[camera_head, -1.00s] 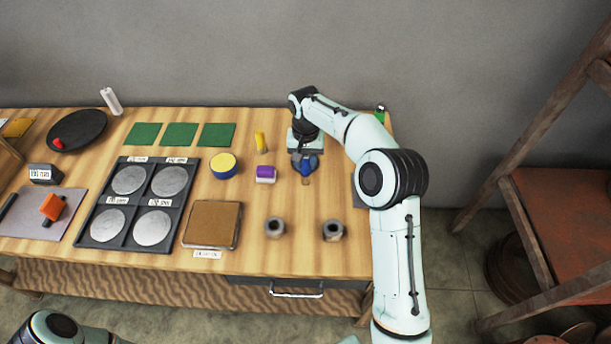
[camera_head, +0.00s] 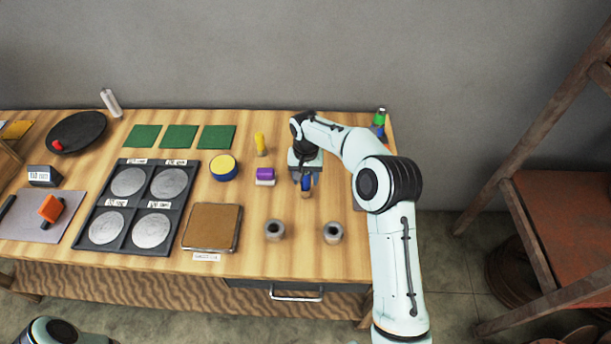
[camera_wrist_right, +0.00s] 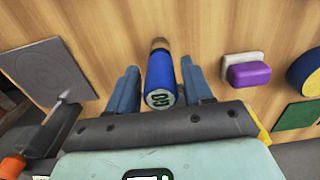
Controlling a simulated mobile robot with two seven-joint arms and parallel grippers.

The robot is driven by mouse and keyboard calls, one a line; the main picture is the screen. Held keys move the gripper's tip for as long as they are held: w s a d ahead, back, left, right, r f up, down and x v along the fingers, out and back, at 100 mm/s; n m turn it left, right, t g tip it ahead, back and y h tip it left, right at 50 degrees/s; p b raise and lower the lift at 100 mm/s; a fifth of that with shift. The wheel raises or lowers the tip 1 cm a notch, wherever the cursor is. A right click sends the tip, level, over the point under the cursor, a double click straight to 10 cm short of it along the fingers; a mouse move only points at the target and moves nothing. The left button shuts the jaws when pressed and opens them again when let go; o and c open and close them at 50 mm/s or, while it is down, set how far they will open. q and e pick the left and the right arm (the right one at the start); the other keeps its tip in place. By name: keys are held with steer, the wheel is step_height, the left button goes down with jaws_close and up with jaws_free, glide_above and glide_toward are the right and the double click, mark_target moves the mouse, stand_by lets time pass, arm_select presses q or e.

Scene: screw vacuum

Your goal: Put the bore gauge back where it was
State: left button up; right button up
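The bore gauge seems to be the blue cylinder (camera_head: 306,184) with a brown lower end, at the right part of the bench. In the right wrist view the blue cylinder (camera_wrist_right: 160,78) has a marked end face towards the camera and its brown end away, against the wood. My right gripper (camera_head: 306,180) is above it with its fingers on either side. In the right wrist view narrow gaps show between the fingers (camera_wrist_right: 160,85) and the cylinder, so the gripper looks open around it. My left gripper is out of view.
Two grey rings (camera_head: 274,230) (camera_head: 333,232) lie nearer the front. A dark grey plate (camera_wrist_right: 45,70) is on the right. Bare wood lies between the gauge and rings.

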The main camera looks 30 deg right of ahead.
steer(key=shift+r, duration=0.1)
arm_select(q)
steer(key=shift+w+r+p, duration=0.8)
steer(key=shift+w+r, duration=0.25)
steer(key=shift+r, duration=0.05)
arm_select(e)
step_height(320, 180, up, 12)
